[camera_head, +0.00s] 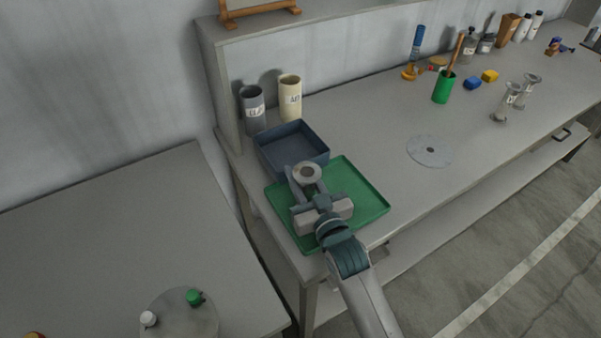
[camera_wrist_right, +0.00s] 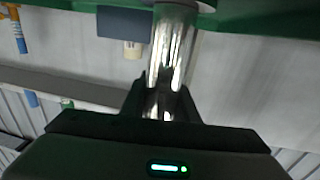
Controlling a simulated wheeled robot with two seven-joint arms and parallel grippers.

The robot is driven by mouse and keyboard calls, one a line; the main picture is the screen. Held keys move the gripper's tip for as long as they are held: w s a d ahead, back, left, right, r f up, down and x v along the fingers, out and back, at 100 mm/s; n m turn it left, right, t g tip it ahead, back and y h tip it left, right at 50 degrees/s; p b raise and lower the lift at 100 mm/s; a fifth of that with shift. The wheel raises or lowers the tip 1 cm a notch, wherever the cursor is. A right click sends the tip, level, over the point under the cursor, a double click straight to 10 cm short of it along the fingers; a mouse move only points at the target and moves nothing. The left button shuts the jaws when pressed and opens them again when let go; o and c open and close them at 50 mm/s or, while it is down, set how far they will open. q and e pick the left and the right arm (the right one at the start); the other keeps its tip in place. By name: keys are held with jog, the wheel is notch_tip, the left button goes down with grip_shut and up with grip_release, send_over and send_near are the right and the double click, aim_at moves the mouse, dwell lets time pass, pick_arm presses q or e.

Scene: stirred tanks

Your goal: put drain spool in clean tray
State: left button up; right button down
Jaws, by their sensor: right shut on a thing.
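My right gripper (camera_head: 306,180) is shut on the drain spool (camera_head: 307,171), a shiny metal tube with a round flanged end. In the head view it is over the green tray (camera_head: 372,205), near its back left part. In the right wrist view the bright tube of the spool (camera_wrist_right: 172,45) stands between the fingers (camera_wrist_right: 160,100), and its far end is close to the green tray (camera_wrist_right: 265,22). Whether the spool touches the tray cannot be told. The gripper hides the spool's lower part in the head view. My left gripper is not in view.
A blue open bin (camera_head: 317,150) stands directly behind the green tray. Grey (camera_head: 253,108) and cream (camera_head: 290,97) canisters stand behind it. A flat grey disc (camera_head: 430,151) lies to the right. Metal flanged pieces (camera_head: 512,92) and a green cup (camera_head: 443,88) stand farther along the bench.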

aim_at(310, 192)
jog(key=c, duration=1.4)
grip_release()
jog(key=shift+o, duration=0.2)
jog(key=shift+s+d, duration=0.25)
jog(key=shift+s, duration=0.25)
jog(key=b+v, duration=0.2)
jog(key=v, duration=0.7)
jog(key=shift+s+d, duration=0.1)
jog(key=shift+s, duration=0.05)
jog(key=shift+b+v, duration=0.35)
jog(key=shift+v, duration=0.45)
jog(key=shift+r, duration=0.15)
